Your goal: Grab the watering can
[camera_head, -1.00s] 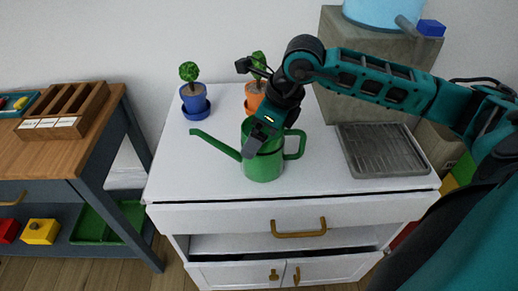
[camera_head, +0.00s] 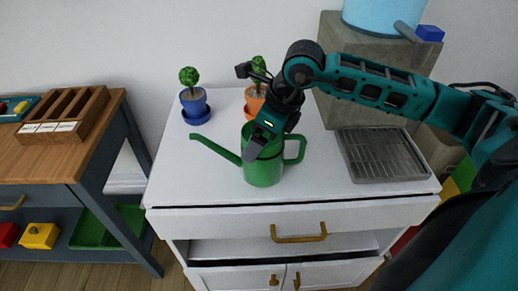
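The green watering can (camera_head: 263,172) stands upright on the white cabinet top, its long spout to the left and its handle to the right. My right gripper (camera_head: 254,150) reaches down from above at the can's open top and covers part of the rim. The dark fingers overlap the upper front of the can. Whether they are apart, or closed on the rim, I cannot tell. My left gripper is not in view.
A blue pot with a plant (camera_head: 194,102) and an orange pot with a plant (camera_head: 255,98) stand behind the can. A grey ridged tray (camera_head: 382,155) lies to the right. The cabinet top (camera_head: 195,180) is clear at front left. A wooden-topped table (camera_head: 50,160) stands left.

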